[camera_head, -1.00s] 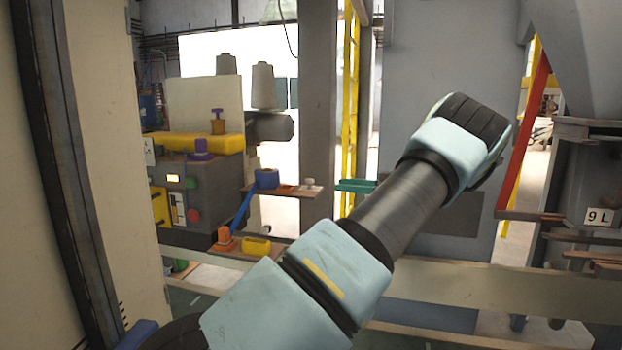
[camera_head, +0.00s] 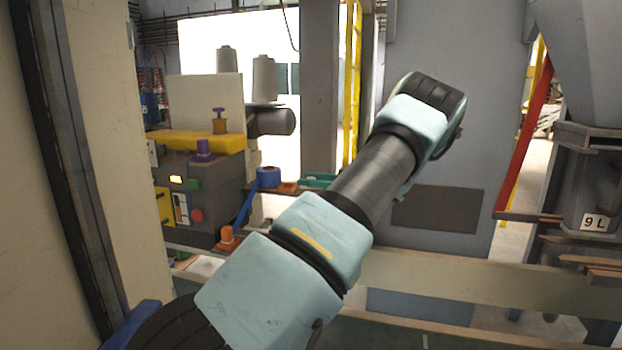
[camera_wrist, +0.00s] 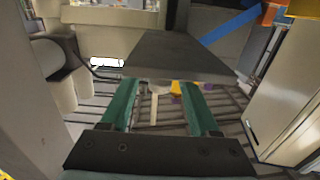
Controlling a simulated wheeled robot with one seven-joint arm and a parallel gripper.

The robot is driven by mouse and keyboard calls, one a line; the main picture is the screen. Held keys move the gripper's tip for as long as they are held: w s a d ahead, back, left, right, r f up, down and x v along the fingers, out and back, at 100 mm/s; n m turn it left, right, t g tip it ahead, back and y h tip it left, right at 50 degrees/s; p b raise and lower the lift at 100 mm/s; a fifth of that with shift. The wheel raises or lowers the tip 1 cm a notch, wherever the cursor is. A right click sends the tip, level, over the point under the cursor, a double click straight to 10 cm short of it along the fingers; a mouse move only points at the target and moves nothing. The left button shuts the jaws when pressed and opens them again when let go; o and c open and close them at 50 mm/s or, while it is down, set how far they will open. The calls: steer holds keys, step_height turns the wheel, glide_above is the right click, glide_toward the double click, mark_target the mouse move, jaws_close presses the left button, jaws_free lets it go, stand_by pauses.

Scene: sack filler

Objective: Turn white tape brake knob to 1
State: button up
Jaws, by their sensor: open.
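My gripper (camera_head: 319,180) has teal fingers. In the head view they show just past my forearm, at the right end of a small brown shelf (camera_head: 289,187). In the wrist view the fingers of my gripper (camera_wrist: 159,86) are spread apart. A pale rounded piece with a thin pale stem (camera_wrist: 154,106) shows between them, below a dark grey plate (camera_wrist: 170,55). I cannot tell whether this piece is the white tape brake knob. No white knob shows clearly in the head view now; my fingers and arm cover that end of the shelf.
A blue roll (camera_head: 268,177) sits on the shelf left of my fingers. A machine box (camera_head: 205,205) with a green button, a red button and a yellow bar (camera_head: 198,142) stands at left. A pale rail (camera_head: 480,277) crosses the front. A red bar (camera_head: 524,140) slants at right.

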steer(key=shift+c, duration=0.2)
jaws_close()
stand_by(0.4)
